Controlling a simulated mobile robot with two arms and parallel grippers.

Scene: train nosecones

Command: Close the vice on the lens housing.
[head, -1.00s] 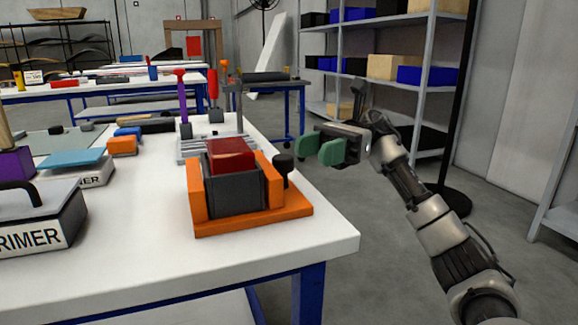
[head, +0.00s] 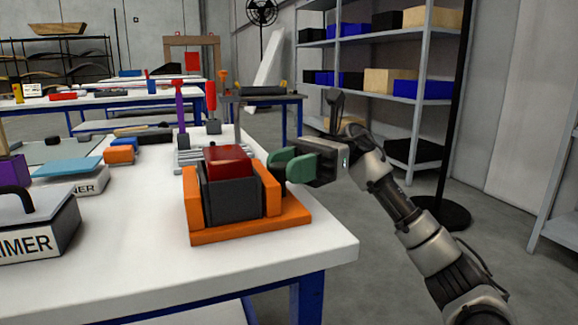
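The orange vice (head: 250,233) sits near the right front corner of the white table. The lens housing, a dark grey block with a red top (head: 228,160), stands upright between its two orange jaws; I cannot tell whether both jaws touch it. The vice's dark knob, on its right side, is now hidden behind my gripper. My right gripper (head: 283,168) is at the right side of the vice, its green fingers over the knob's place. Whether they are shut on the knob cannot be seen. My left gripper is not in view.
A box labelled as primer (head: 35,230) with a dark handle stands at the left front of the table (head: 130,270). A blue-topped box (head: 68,168), purple and red upright tools (head: 181,105) and a grey ribbed part stand behind. Right of the table is open floor.

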